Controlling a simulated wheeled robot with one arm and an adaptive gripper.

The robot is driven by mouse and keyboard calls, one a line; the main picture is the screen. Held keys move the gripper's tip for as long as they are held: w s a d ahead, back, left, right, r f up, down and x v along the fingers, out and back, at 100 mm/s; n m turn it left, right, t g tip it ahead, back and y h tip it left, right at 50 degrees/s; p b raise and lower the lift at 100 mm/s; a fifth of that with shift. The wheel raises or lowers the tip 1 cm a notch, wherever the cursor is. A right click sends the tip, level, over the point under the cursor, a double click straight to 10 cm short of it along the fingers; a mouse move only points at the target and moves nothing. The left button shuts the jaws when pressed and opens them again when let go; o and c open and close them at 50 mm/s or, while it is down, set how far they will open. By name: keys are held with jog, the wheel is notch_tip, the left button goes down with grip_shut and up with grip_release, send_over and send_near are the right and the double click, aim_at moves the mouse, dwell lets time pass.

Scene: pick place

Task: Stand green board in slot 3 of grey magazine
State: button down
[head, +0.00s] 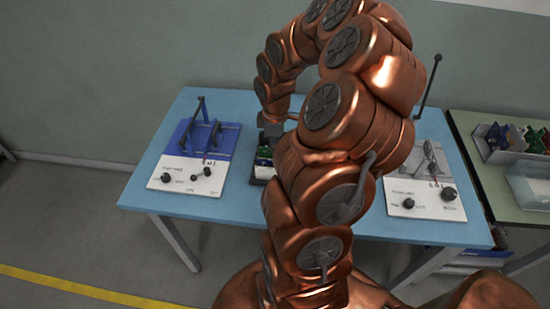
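My copper arm fills the middle of the head view and hides much of the blue table. Something green, possibly the green board (264,152), shows in the container just below the gripper. I cannot tell whether they touch.
A green side table (487,178) at right holds a bin of boards (507,142) and a clear tray (530,188).

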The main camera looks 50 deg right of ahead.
jog(key=shift+r+p, duration=0.9)
jog(key=shift+r, duration=2.05)
